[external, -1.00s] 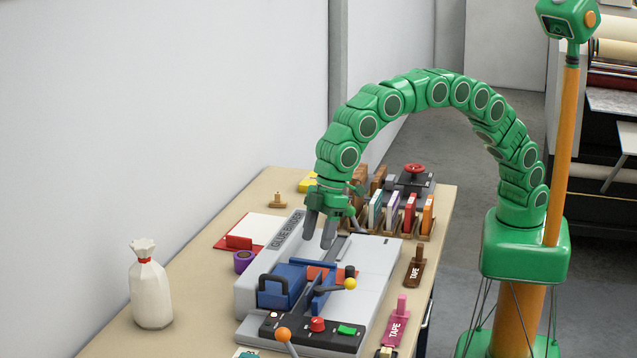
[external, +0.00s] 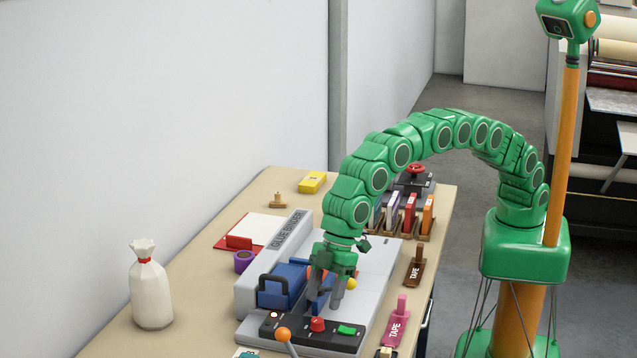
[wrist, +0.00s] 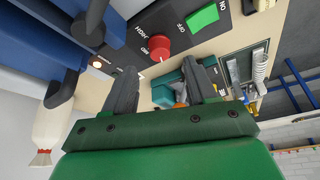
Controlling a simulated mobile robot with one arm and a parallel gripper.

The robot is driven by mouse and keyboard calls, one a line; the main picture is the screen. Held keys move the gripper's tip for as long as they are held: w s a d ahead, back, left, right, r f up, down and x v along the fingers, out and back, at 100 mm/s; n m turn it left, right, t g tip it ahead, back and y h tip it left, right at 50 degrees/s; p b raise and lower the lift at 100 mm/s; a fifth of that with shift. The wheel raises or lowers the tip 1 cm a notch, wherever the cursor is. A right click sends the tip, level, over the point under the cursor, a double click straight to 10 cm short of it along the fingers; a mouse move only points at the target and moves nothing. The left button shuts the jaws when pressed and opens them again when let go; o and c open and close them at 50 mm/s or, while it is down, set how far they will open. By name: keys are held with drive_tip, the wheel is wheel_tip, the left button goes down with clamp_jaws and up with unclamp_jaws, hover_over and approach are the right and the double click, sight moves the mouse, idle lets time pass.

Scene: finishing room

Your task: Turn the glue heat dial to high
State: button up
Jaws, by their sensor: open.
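The glue binder (external: 385,262) is a grey machine on the bench with a black control panel at its front. The glue heat dial is a red knob (external: 317,325) on that panel. In the wrist view the dial (wrist: 159,46) sits beside the word HIGH, with other lettering below it partly readable. A green ON/OFF switch (wrist: 203,20) is next to it. My gripper (external: 325,305) is open and empty above the panel, just behind the dial in the external view. In the wrist view its fingers (wrist: 161,92) are apart, with the dial beyond the tips, not between them.
Blue clamp parts (external: 290,283) stand left of my gripper. An orange-knobbed lever (external: 284,335) rises at the panel's front left. Tape holders (external: 396,325) line the bench's right side. A tied white bag (external: 150,290) stands at the left.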

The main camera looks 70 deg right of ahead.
sight(317, 326)
drive_tip(key=shift+x, duration=2.55)
drive_tip(key=c, duration=1)
